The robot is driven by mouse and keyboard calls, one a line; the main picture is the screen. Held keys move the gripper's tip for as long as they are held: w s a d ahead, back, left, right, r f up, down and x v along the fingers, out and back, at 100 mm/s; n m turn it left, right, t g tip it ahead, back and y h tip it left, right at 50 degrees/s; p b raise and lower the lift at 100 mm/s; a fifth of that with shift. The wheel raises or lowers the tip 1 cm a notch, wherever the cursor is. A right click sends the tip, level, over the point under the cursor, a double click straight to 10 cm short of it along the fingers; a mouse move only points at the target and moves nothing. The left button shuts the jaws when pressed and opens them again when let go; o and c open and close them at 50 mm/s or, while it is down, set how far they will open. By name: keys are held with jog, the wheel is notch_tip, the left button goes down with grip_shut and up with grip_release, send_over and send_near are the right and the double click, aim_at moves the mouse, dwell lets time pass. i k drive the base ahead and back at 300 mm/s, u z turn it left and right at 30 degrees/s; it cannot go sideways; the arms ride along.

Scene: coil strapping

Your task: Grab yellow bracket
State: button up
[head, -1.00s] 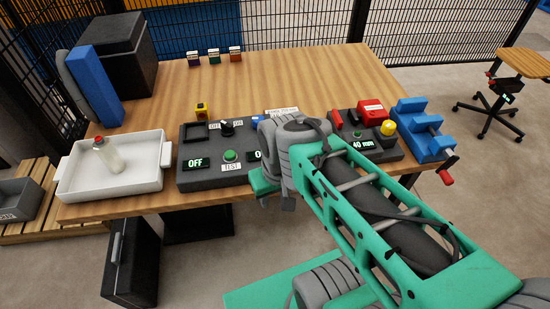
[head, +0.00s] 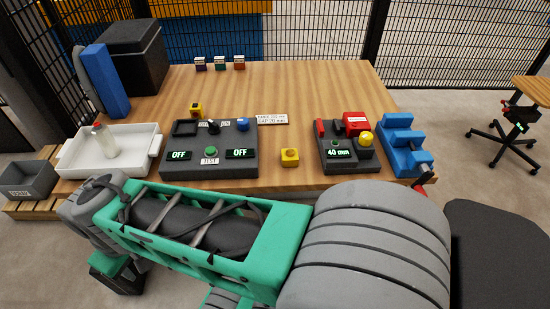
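A small yellow block (head: 290,157) with a round feature on top sits on the table near the front edge, between the two dark consoles. A second small yellow piece (head: 196,110) with a dark, reddish face stands behind the left console. I cannot tell for sure which of them is the bracket. My green and grey arm crosses the front of the head view, below the table edge, reaching left. Its fingers do not show, so I cannot see what the gripper holds.
The left console (head: 235,160) shows OFF twice; the right console (head: 345,165) shows 40 mm and carries a yellow knob (head: 366,140). A white tray (head: 75,170) with a bottle (head: 104,141) is at left, a blue vise (head: 404,150) at right. The table's middle (head: 300,90) is clear.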

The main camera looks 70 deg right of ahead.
aim_at(290, 156)
jog(key=k, duration=0.95)
jog(key=u, duration=0.55)
